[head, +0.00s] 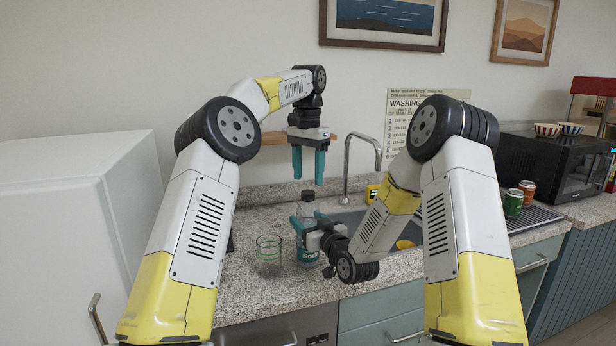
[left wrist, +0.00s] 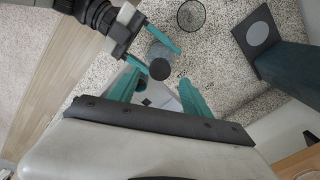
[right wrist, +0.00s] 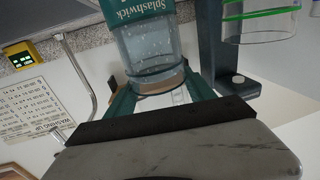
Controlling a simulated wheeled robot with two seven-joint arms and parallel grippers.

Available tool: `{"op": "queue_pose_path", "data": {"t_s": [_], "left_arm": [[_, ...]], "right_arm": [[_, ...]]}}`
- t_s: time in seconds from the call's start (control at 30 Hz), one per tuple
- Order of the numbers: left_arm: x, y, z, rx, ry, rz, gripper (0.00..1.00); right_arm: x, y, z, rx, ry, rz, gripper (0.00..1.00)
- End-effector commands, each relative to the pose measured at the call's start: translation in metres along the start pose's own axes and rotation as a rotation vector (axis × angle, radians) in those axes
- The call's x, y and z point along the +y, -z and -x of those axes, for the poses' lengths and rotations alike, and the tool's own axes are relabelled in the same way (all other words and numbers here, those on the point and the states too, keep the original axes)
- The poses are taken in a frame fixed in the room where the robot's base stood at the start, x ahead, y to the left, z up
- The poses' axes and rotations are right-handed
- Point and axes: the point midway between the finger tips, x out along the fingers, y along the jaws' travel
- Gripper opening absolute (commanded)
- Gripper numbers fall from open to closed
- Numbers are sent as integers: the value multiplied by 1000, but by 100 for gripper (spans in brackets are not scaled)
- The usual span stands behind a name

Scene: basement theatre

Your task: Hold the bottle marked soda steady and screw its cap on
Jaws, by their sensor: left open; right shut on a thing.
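The soda bottle (head: 308,252) stands upright on the counter near the sink, clear with a teal label. A dark cap (head: 307,195) sits on its top; whether it is threaded cannot be told. My right gripper (head: 296,226) is shut around the bottle's upper body, below the cap. The right wrist view shows the bottle (right wrist: 150,45) close up between the fingers. My left gripper (head: 308,182) is open and empty, pointing down above the cap with a small gap. In the left wrist view the cap (left wrist: 160,69) appears just beyond the open fingertips.
A clear glass (head: 269,256) stands left of the bottle. The sink tap (head: 348,165) rises behind on the right. A yellow-and-black device (head: 372,193) is by the sink. Cans (head: 513,203) and a microwave (head: 560,165) are farther right. A white cabinet (head: 70,220) is at left.

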Motion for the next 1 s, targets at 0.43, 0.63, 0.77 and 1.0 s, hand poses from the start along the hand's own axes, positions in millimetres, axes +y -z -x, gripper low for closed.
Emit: {"op": "queue_pose_path", "data": {"t_s": [0.43,0.63,0.77,1.0], "left_arm": [[-1,0,26,-1,1,464,54],[0,0,35,0,1,603,54],[0,0,35,0,1,607,54],[0,0,32,0,1,605,54]], "right_arm": [[0,0,0,0,0,1,0],[0,0,0,0,0,1,0],[0,0,0,0,0,1,0],[0,0,0,0,0,0,0]]}}
